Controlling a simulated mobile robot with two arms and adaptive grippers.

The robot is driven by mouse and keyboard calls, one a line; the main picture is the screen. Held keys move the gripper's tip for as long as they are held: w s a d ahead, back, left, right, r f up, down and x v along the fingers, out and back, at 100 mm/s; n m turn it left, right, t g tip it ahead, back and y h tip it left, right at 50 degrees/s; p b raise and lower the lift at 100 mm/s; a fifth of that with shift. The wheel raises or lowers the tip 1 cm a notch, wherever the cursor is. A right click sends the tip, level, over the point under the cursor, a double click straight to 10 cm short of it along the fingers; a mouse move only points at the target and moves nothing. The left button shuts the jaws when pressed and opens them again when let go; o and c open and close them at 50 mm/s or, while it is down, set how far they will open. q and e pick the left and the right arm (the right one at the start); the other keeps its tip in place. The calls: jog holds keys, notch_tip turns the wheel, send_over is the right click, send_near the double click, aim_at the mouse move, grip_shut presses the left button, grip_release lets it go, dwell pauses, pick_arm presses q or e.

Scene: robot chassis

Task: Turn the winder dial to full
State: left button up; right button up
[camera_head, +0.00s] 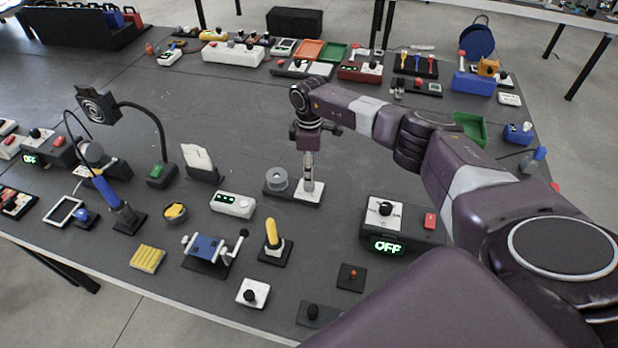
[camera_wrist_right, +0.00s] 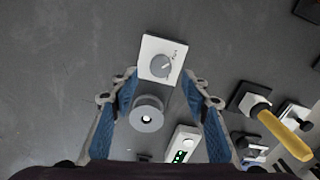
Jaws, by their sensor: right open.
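The winder is a small unit with a grey spool (camera_head: 277,180) on its left and a white dial plate (camera_head: 312,196) on its right, at the middle of the table. In the right wrist view, its round grey dial (camera_wrist_right: 160,66) sits on the white plate with small markings, and the spool (camera_wrist_right: 147,114) lies nearer the wrist. My right gripper (camera_head: 308,184) points down over the dial. In the wrist view its blue-padded fingers (camera_wrist_right: 160,77) are spread apart on either side, with the dial between and slightly beyond the tips. The dial's exact setting is too small to read. My left gripper is out of view.
A white box with a green display (camera_head: 232,204) stands left of the winder. A yellow-handled lever (camera_head: 272,240) is in front, and a control box showing OFF (camera_head: 400,224) is to the right. Bare table lies behind the winder.

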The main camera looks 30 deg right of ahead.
notch_tip(320, 180, up, 7)
jog(key=shift+r, duration=0.2)
dwell(0.5)
